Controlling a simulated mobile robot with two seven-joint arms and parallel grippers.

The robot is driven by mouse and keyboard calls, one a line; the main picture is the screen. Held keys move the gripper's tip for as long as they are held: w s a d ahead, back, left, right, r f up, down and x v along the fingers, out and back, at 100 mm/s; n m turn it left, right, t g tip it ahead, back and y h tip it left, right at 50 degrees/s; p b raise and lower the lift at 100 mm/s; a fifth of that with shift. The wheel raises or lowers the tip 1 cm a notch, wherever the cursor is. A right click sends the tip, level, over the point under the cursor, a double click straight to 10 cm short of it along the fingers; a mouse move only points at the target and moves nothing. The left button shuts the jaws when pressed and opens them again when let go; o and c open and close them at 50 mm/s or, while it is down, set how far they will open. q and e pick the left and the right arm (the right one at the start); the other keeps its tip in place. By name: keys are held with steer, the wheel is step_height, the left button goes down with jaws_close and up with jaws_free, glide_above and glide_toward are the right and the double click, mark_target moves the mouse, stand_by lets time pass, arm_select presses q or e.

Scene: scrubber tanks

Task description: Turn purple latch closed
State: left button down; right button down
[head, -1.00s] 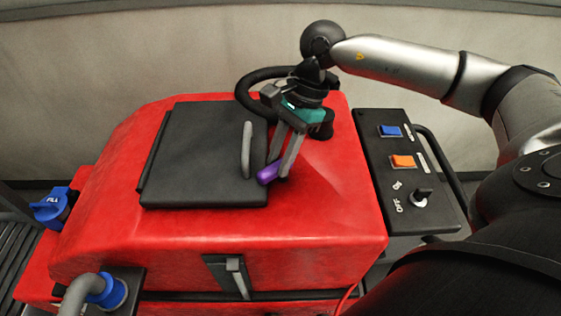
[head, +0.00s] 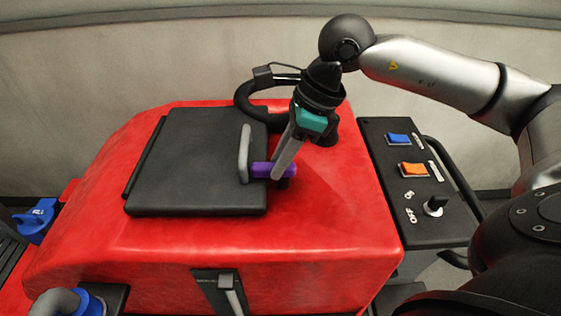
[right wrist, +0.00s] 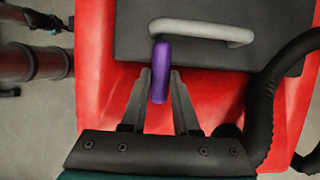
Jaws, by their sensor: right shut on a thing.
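The purple latch (head: 262,170) lies on the red tank top at the right edge of the black lid (head: 185,165). Its left end reaches over the lid edge, close to the grey lid handle (head: 244,152). My right gripper (head: 280,172) comes down from above and is shut on the latch. In the right wrist view the latch (right wrist: 160,75) stands between the two fingertips (right wrist: 162,85) and points towards the lid, its far end near the grey handle (right wrist: 205,31). The lid is down. My left gripper is not in view.
A black hose (head: 250,98) curves behind the lid and close to my right gripper. A black control panel (head: 400,210) with blue and orange switches and a knob stands at the right. Blue caps (head: 38,218) sit at the left.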

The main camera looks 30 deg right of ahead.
stand_by(0.4)
steer(key=c, duration=0.7)
jaws_free()
steer(key=shift+o, duration=0.2)
steer(key=v, duration=1.5)
steer(key=shift+r+p, duration=0.15)
steer(key=shift+p, duration=0.2)
